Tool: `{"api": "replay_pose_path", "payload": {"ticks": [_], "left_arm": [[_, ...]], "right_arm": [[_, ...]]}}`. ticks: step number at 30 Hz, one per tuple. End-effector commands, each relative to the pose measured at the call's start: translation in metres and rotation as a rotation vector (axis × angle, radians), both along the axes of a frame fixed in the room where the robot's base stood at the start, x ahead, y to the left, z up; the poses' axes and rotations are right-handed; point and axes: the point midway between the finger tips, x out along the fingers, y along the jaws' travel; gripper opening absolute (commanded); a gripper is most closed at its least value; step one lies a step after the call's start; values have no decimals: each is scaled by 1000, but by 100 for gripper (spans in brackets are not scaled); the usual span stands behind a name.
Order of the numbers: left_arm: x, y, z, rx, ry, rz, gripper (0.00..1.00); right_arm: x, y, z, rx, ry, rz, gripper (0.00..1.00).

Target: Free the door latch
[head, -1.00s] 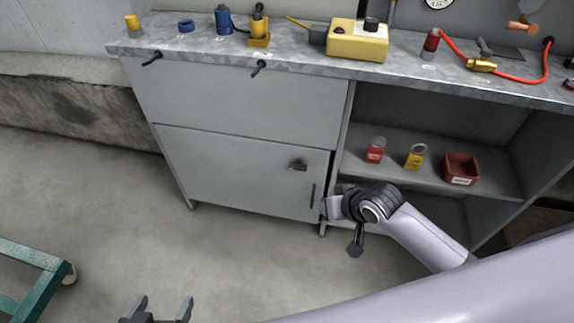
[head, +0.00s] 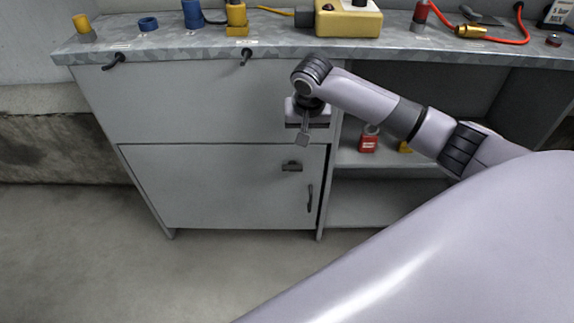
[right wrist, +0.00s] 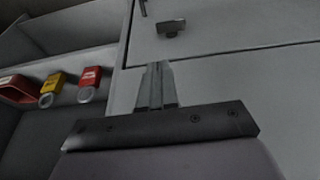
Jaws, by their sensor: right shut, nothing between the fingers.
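The cabinet door (head: 215,190) is a grey panel at the lower left of the bench and looks closed. Its small dark latch (head: 292,166) sits near the upper right corner. The latch also shows in the right wrist view (right wrist: 170,28), where the scene appears upside down. A dark vertical handle (head: 309,198) is below the latch. My right gripper (head: 302,139) is in front of the grey panel above the door, a little above the latch and apart from it. Its fingers (right wrist: 156,84) are shut and empty. My left gripper is out of view.
The bench top (head: 290,52) above holds several tools and a yellow box (head: 347,20). The floor (head: 150,275) before the door is clear.

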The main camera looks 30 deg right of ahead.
Motion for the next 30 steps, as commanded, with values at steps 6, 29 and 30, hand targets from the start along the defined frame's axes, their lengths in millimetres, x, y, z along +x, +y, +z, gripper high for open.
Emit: {"api": "replay_pose_path", "payload": {"ticks": [6,29,30], "left_arm": [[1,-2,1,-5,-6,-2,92],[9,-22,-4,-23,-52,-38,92],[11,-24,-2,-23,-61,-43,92]], "right_arm": [[0,-7,4,-7,9,-28,0],[20,-18,-77,-7,9,-27,0],[22,-19,-85,-7,9,-26,0]]}}
